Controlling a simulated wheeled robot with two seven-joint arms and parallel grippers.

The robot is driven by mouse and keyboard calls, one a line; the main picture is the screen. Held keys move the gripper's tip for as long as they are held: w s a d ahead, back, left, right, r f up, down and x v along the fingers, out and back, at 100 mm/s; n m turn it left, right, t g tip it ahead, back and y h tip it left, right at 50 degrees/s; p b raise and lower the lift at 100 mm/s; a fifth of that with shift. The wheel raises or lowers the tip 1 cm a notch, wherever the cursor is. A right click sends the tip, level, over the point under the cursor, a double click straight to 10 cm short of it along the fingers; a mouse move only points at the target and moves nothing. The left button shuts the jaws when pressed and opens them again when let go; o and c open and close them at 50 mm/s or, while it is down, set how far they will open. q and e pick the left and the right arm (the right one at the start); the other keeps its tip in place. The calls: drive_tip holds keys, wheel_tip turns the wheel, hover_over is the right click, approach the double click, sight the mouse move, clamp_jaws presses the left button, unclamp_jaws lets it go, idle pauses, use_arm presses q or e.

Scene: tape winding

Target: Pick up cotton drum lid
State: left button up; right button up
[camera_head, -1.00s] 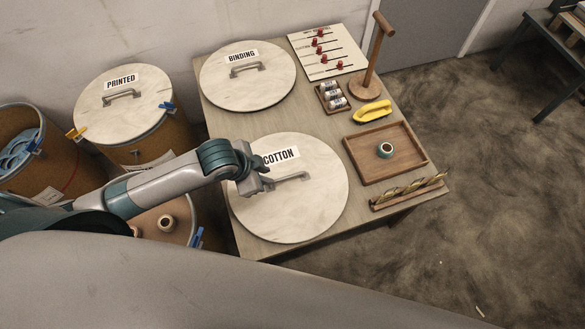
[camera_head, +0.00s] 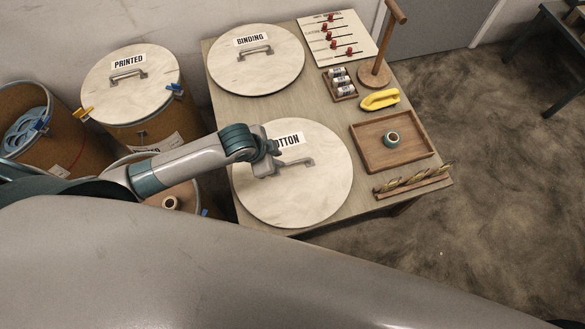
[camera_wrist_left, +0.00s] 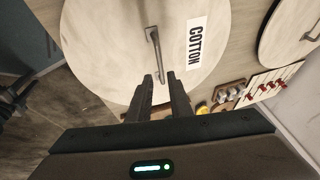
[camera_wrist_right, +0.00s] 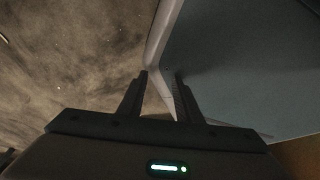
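The cotton drum lid (camera_head: 315,200) is a round pale lid lying on the table, with a COTTON label and a grey bar handle (camera_head: 296,165). The lid also shows in the left wrist view (camera_wrist_left: 110,50), with its handle (camera_wrist_left: 153,50) reaching down toward the fingertips. My left gripper (camera_head: 276,160) is over the lid at the handle's left end. Its fingers (camera_wrist_left: 159,78) are apart, with the handle's near end in line with the gap. I cannot tell whether they touch it. My right gripper (camera_wrist_right: 161,78) is open and points at the floor, away from the table.
The binding lid (camera_head: 256,75) lies at the table's back left. A wooden tray (camera_head: 365,158) with a tape roll, a yellow object (camera_head: 380,99) and a wooden stand (camera_head: 376,72) occupy the right side. The printed drum (camera_head: 130,85) stands left of the table.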

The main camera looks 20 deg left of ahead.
use_arm(q)
hover_over(290, 163)
drive_tip(key=s+a, duration=0.1)
drive_tip(key=s, duration=0.1)
wheel_tip(290, 163, down, 5)
drive_tip(key=shift+s+a+r, duration=0.1)
drive_tip(key=shift+s+a, duration=0.05)
drive_tip(key=shift+x, duration=0.8)
use_arm(e)
drive_tip(key=shift+s+d+g, duration=0.15)
drive_tip(key=shift+s+d, duration=0.1)
drive_tip(key=shift+s, duration=0.3)
drive_tip(key=shift+s+d+g, duration=0.15)
drive_tip(key=shift+s+d, duration=0.1)
drive_tip(key=shift+s, duration=0.25)
drive_tip(key=shift+w, duration=0.1)
